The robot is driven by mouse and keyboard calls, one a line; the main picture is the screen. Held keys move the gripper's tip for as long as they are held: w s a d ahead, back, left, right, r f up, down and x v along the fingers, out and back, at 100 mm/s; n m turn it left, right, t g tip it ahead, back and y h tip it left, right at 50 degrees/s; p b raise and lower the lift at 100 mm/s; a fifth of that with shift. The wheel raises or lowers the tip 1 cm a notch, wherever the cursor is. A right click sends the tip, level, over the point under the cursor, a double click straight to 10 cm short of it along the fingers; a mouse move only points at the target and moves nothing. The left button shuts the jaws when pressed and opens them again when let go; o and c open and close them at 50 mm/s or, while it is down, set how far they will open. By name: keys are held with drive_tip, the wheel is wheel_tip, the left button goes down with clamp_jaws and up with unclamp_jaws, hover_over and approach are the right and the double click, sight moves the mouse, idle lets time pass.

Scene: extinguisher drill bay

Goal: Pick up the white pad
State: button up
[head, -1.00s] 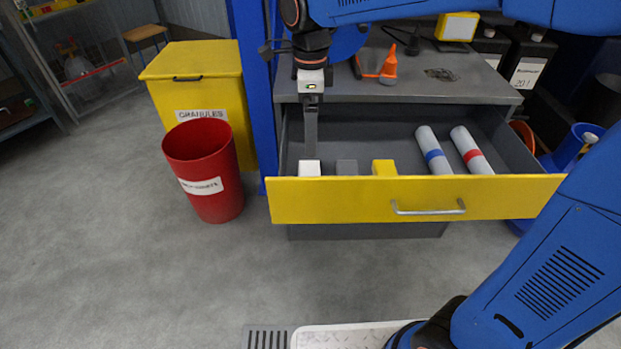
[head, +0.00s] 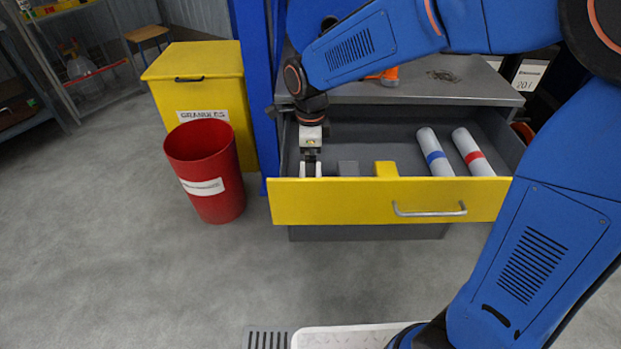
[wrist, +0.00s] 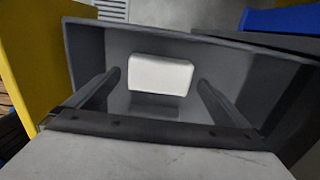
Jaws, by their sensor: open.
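The white pad (wrist: 160,75) lies in the left part of the open drawer. In the wrist view it shows between the two fingers of my gripper (wrist: 162,88), with a gap on each side. In the head view my gripper (head: 311,168) points down into the drawer's left end, and its fingers mostly hide the pad there. My gripper is open and holds nothing. The drawer (head: 350,202) has a yellow front with a metal handle. A grey pad (head: 348,168) and a yellow pad (head: 386,169) lie to the right of the gripper.
Two white rolls, one with a blue band (head: 435,152) and one with a red band (head: 472,151), lie in the drawer's right part. A blue post (head: 254,90) stands close left of the drawer. A red bin (head: 205,172) and a yellow granules box (head: 195,75) stand further left.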

drive_tip(key=shift+f, duration=0.7)
drive_tip(key=shift+c, duration=0.6)
drive_tip(key=c, duration=0.8)
drive_tip(key=shift+r, duration=0.1)
wheel_tip(320, 180, up, 10)
drive_tip(key=shift+f, duration=0.1)
